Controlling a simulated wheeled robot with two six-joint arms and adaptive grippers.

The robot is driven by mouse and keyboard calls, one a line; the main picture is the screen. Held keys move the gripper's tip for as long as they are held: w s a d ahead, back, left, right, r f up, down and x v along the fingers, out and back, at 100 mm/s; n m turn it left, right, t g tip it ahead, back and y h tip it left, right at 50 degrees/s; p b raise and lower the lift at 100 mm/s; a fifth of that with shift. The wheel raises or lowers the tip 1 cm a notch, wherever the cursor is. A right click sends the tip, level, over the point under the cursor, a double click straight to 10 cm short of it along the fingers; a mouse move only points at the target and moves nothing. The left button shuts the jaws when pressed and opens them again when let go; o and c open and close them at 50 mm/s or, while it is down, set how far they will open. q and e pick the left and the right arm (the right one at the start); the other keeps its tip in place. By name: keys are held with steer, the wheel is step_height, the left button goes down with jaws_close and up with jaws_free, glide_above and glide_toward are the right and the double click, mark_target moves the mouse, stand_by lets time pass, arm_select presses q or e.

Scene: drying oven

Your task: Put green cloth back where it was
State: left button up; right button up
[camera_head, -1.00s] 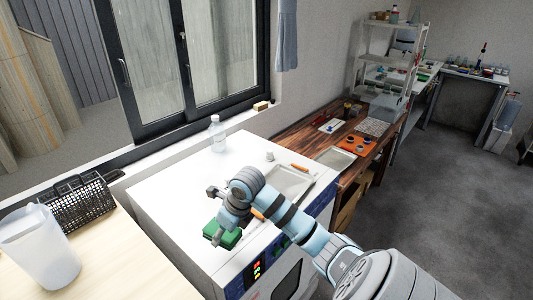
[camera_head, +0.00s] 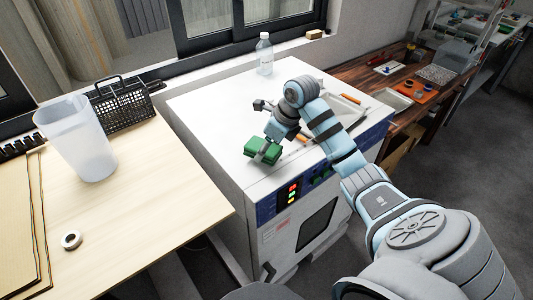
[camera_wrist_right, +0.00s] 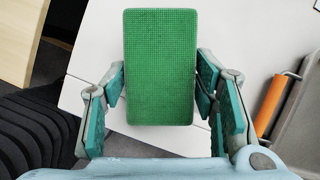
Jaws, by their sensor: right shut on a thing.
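The green cloth (camera_head: 261,151) shows as a thick green block near the front left part of the white drying oven's top (camera_head: 215,105). In the right wrist view the cloth (camera_wrist_right: 160,65) stands between the two fingers of my right gripper (camera_wrist_right: 160,85). My right gripper (camera_head: 268,142) is shut on it, with the fingers at its two sides. I cannot tell whether the cloth touches the oven top or is slightly above it. My left gripper is not in view.
A clear bottle (camera_head: 264,54) stands at the oven's back. A tray (camera_head: 347,108) and an orange-handled tool (camera_head: 357,99) lie right of the gripper.

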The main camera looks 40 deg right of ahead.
steer(key=shift+f, duration=1.2)
steer(key=shift+f, duration=0.1)
steer(key=o, duration=1.3)
steer(key=shift+s+r, duration=0.1)
steer(key=shift+r, duration=0.35)
steer(key=v, duration=1.1)
steer(key=shift+s+r, duration=0.1)
steer(key=shift+r, duration=0.05)
